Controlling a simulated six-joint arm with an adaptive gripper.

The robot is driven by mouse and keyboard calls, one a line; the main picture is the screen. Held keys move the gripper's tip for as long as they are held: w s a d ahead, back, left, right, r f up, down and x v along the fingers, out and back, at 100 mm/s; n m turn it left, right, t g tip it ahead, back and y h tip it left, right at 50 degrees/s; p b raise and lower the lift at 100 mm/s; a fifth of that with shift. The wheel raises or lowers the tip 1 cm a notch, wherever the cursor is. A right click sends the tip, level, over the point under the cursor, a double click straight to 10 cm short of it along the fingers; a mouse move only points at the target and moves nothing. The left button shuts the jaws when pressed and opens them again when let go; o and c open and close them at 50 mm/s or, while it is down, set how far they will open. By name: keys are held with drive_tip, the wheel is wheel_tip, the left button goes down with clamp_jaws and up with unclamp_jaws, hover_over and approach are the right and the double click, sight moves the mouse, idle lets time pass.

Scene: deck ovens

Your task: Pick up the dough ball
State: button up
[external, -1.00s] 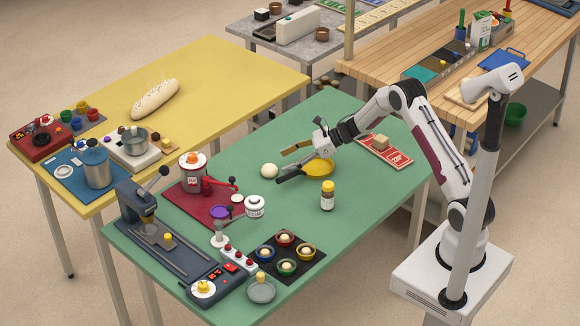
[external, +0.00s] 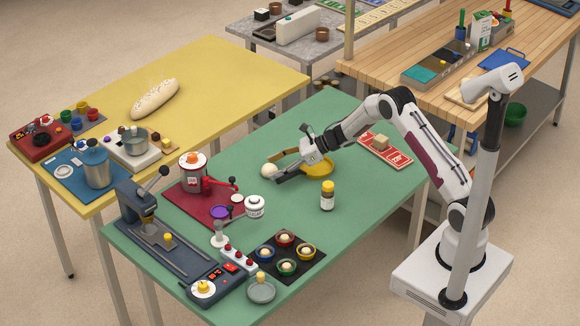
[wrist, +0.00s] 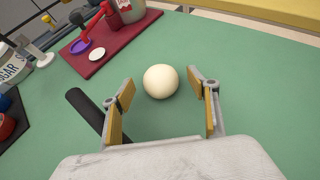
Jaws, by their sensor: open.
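The dough ball (external: 269,170) is a smooth cream ball on the green table, left of the middle in the external view. In the wrist view the dough ball (wrist: 161,82) sits just ahead of the fingertips, centred between them. My gripper (external: 273,167) is open and low over the table, its fingers pointing left toward the ball. In the wrist view my gripper (wrist: 164,100) shows a finger with a tan pad on each side.
A yellow pan (external: 320,168) lies under my gripper; its dark handle (wrist: 85,115) shows beside the left finger. A yellow-capped jar (external: 327,196), a sugar jar (external: 255,207) and a red mat (external: 213,211) with a machine stand nearby. The green table is clear behind the ball.

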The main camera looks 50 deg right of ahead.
sight(273, 166)
drive_tip(key=shift+w+a+f, duration=0.25)
drive_tip(key=shift+w+a, duration=0.05)
drive_tip(key=shift+c, duration=0.4)
drive_tip(key=c, duration=1.1)
drive_tip(key=shift+r, duration=0.2)
drive_tip(key=shift+r, duration=4.85)
